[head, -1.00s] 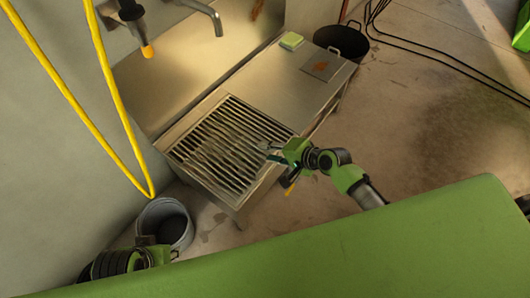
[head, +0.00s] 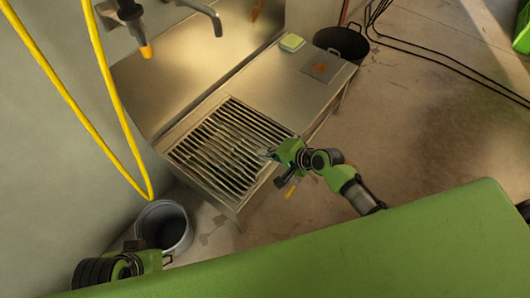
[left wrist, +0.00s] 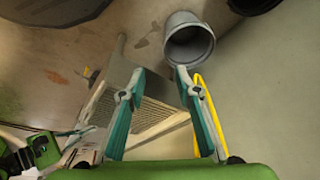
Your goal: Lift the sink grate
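The sink grate (head: 222,143), a square of parallel metal bars, lies over the basin at the near left end of a steel sink counter in the head view. It looks flat in its place. It also shows between the fingers in the left wrist view (left wrist: 151,116). My right gripper (head: 270,154) is at the grate's right edge, with its fingertips over or beside the rim; I cannot tell whether they touch it or how far apart they are. My left gripper (left wrist: 161,72) is open and empty, away from the grate, near the bucket at lower left.
A grey bucket (head: 163,228) stands on the floor left of the sink. A yellow hose (head: 75,95) hangs at the left, near a faucet (head: 206,12). A green-yellow sponge (head: 291,42) lies on the counter. A black pot (head: 343,42) stands behind. The floor at right is mostly clear.

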